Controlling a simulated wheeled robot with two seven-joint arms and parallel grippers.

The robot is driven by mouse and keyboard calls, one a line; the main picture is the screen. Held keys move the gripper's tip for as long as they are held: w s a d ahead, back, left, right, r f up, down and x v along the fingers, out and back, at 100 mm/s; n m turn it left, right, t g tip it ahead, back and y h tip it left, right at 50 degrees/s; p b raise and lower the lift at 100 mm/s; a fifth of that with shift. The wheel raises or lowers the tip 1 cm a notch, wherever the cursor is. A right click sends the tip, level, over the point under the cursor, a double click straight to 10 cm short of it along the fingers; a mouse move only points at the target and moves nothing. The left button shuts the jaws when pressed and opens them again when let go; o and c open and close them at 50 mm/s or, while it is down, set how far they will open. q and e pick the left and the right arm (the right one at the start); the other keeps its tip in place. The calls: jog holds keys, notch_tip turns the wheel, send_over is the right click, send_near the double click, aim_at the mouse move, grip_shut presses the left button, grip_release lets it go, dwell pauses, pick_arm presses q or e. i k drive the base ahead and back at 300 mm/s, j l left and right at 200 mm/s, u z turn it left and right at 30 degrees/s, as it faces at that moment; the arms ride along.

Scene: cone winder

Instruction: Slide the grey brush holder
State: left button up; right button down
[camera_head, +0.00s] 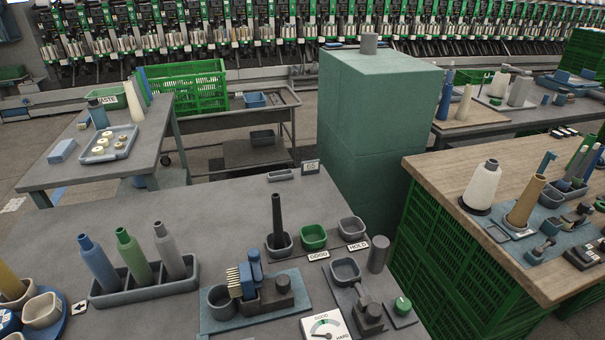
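Neither of my grippers shows in the head view. On the near grey table, a blue-grey board (292,307) carries a grey round cup (221,302), a comb-like piece with pale upright bristles or pins (235,278), a blue upright part (255,268) and a dark grey block with a knob (277,295). Behind it, a dark upright tube (277,215) stands in a small grey tray (279,246). No label names a brush holder, so I cannot tell which grey piece it is.
A dark rack (146,286) holds blue, green and grey cones at left. A green bin (313,237), grey bin (352,228), grey cylinder (378,254) and dial gauge (324,326) stand at right. A tall green cabinet (375,120) stands behind. The table's back left is clear.

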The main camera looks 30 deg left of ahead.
aim_at(275, 294)
jog(key=u, duration=1.35)
